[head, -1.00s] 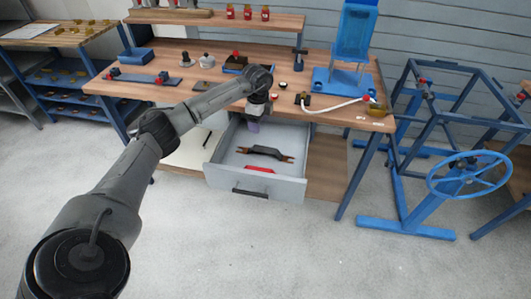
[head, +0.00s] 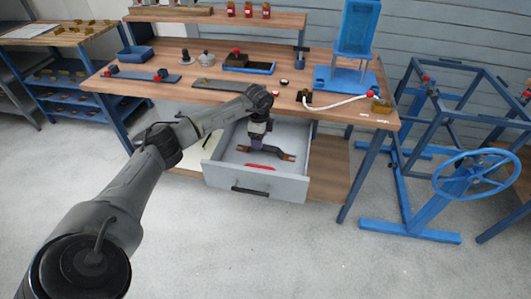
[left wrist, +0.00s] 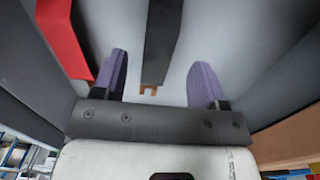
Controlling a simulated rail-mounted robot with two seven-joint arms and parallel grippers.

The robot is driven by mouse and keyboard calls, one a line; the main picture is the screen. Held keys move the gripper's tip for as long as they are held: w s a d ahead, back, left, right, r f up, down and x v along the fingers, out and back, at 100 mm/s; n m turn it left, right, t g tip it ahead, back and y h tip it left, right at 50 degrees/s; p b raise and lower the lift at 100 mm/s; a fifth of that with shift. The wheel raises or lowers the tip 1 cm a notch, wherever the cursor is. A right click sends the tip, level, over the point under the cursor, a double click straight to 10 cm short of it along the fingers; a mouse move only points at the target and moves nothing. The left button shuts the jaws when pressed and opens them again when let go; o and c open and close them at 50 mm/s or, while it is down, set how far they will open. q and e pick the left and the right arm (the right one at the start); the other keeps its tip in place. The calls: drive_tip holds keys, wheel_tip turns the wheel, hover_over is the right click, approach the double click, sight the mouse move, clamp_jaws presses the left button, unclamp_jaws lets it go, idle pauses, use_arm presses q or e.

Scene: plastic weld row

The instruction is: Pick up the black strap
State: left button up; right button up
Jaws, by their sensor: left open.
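The black strap (head: 277,152) lies on the floor of the open grey drawer (head: 285,187), with copper-coloured forked ends. My left gripper (head: 256,143) points down into the drawer over the strap's left part and hides some of it. The strap (left wrist: 162,40) shows there ahead of the fingers, in line with the gap, with one copper end nearest the gripper. My right gripper is not in view.
A red piece (head: 262,168) lies in the drawer near its front; it also shows in the left wrist view (left wrist: 65,38). The drawer walls surround the gripper. The wooden bench top (head: 215,86) overhangs behind, carrying a white hose (head: 340,104) and several small parts.

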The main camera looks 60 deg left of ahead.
sight(265, 150)
use_arm(q)
wheel_tip(265, 150, down, 5)
drive_tip(key=b, duration=0.3)
drive_tip(key=shift+d, duration=0.1)
drive_tip(key=shift+r, duration=0.1)
drive_tip(key=shift+c, duration=0.8)
drive_tip(key=c, duration=0.6)
drive_tip(key=shift+c, duration=1.4)
